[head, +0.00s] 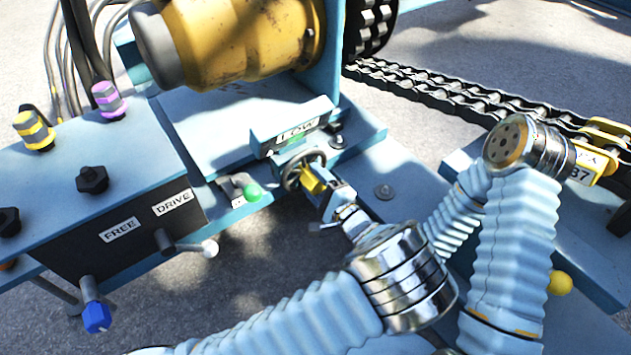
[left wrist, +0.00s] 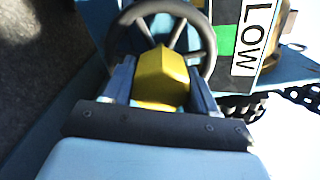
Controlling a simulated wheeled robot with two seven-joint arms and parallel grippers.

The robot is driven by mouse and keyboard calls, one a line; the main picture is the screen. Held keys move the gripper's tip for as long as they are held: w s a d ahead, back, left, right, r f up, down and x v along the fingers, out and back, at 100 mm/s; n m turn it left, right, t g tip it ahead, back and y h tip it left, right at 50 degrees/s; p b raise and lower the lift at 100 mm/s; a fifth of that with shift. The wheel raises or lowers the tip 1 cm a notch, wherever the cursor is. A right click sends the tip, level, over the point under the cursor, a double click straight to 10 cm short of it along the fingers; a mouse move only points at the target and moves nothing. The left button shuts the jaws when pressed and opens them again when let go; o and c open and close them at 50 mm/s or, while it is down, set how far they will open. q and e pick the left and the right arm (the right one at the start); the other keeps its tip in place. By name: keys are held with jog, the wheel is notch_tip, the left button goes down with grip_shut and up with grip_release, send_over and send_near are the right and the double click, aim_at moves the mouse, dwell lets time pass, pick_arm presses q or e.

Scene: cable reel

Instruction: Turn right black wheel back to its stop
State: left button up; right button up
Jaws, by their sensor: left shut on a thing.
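The black wheel (head: 291,178) is a spoked handwheel below the LOW label, on the blue frame. In the left wrist view its rim and spokes (left wrist: 211,42) show just ahead of the fingers. A yellow block (left wrist: 162,77) sits in front of the wheel's middle, between the fingers; how it joins the wheel is hidden. My left gripper (head: 317,184) is shut on this yellow block, right at the wheel. The wheel's stop cannot be made out. My right gripper is not in view; only ribbed links of an arm show at the right.
A green knob (head: 253,193) and a pale-tipped lever (head: 210,247) are close left of the wheel. The control box (head: 140,226) with FREE and DRIVE labels stands at the left. A yellow motor (head: 240,40) is above, and a chain (head: 450,88) runs at the upper right.

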aim_at(307, 164)
pick_arm(q)
jog(key=o, duration=1.5)
jog(key=shift+c, duration=0.2)
jog(key=shift+r, duration=0.25)
notch_tip(307, 164, up, 3)
jog(key=shift+f+p, duration=0.1)
jog(key=shift+p, duration=0.45)
jog(key=s+r+p, duration=0.3)
jog(key=s+r, duration=0.6)
jog(key=s, duration=0.5)
jog(key=shift+r, duration=0.3)
